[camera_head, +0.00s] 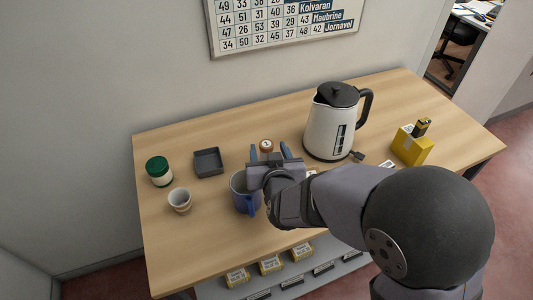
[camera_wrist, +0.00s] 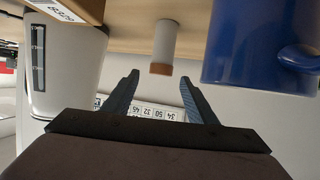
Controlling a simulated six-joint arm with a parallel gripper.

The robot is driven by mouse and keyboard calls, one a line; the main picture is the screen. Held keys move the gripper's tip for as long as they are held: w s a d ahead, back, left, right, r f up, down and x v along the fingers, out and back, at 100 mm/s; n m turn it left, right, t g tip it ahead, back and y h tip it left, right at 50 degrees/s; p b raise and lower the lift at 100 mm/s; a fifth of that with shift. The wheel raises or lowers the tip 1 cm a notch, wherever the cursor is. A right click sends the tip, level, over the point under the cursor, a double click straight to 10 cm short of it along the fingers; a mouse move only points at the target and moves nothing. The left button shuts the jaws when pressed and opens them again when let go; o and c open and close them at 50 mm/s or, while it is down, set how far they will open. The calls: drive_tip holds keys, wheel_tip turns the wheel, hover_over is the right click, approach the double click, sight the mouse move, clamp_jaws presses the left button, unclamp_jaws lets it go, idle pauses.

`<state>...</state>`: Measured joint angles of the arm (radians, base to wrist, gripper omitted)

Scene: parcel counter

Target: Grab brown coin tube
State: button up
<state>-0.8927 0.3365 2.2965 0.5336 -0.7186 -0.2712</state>
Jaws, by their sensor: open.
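The brown coin tube (camera_head: 266,146) stands near the middle of the counter, its brown top showing between or just beyond my fingertips in the head view. In the wrist view, which is upside down, it is a pale tube with a brown end (camera_wrist: 161,69), upright on the wood. My gripper (camera_head: 270,153) is open and empty, its fingers pointing at the tube. In the wrist view the two fingertips (camera_wrist: 160,76) lie either side of the tube's line, with the tube seemingly farther ahead. Its lower part is hidden in the head view.
A blue mug (camera_head: 240,190) stands close beside my gripper; a white kettle (camera_head: 328,128) stands on the other side. A grey tray (camera_head: 208,162), green-lidded jar (camera_head: 159,171), pale cup (camera_head: 180,200) and yellow box (camera_head: 411,146) stand farther off. The counter's back left (camera_head: 190,130) is clear.

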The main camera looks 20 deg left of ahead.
sight(267, 144)
drive_tip(key=shift+p+x, duration=0.6)
drive_tip(key=shift+x, duration=1.75)
drive_tip(key=shift+s+f, duration=0.1)
drive_tip(key=c, duration=1.2)
